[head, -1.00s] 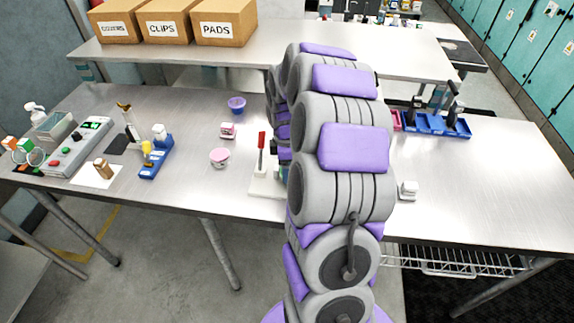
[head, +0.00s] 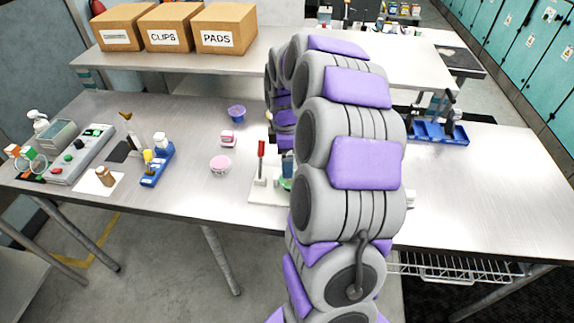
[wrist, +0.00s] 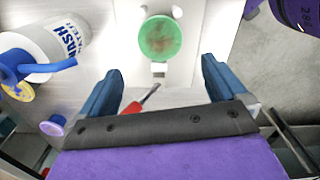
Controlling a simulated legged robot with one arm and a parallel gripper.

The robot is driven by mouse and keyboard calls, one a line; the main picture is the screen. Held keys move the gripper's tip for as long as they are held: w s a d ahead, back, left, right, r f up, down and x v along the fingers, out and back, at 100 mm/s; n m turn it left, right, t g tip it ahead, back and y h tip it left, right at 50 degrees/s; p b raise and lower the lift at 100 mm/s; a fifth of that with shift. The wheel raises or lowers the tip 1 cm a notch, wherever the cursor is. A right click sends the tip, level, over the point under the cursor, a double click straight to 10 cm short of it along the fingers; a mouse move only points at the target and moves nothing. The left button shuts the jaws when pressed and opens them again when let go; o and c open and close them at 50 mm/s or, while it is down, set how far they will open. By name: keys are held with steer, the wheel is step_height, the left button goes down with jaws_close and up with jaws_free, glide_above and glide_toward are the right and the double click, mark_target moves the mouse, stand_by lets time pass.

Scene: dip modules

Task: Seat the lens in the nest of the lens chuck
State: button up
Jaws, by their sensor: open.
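A white base plate with a red-handled lever, which looks like the lens chuck (head: 268,190), stands near the table's front edge, partly behind my arm. In the wrist view its red handle (wrist: 141,102) lies between my fingers. A round green cup-like part (wrist: 160,37) with a brownish middle sits on the white plate (wrist: 203,38) ahead of my fingertips. I cannot tell whether this is the nest or whether a lens lies in it.
A wash-water bottle (wrist: 50,45) with a blue spout is left in the wrist view. A blue tray (head: 438,132) stands back right. The right tabletop is mostly clear.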

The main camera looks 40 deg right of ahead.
step_height(320, 180, up, 5)
steer(key=s+a+r+m, duration=0.2)
steer(key=s+a, duration=0.3)
steer(key=a, duration=0.5)
steer(key=s+a+r+m, duration=0.2)
steer(key=s+a, duration=0.4)
steer(key=a, duration=0.3)
steer(key=s+a+f+m, duration=0.1)
steer(key=s+a+m, duration=0.2)
steer(key=s, duration=0.4)
steer(key=s+a+f+m+g, duration=0.1)
steer(key=s+a+m, duration=0.2)
steer(key=s, duration=0.5)
steer(key=shift+s+a+g+p, duration=0.3)
steer(key=shift+a+p, duration=0.05)
steer(key=shift+a, duration=0.4)
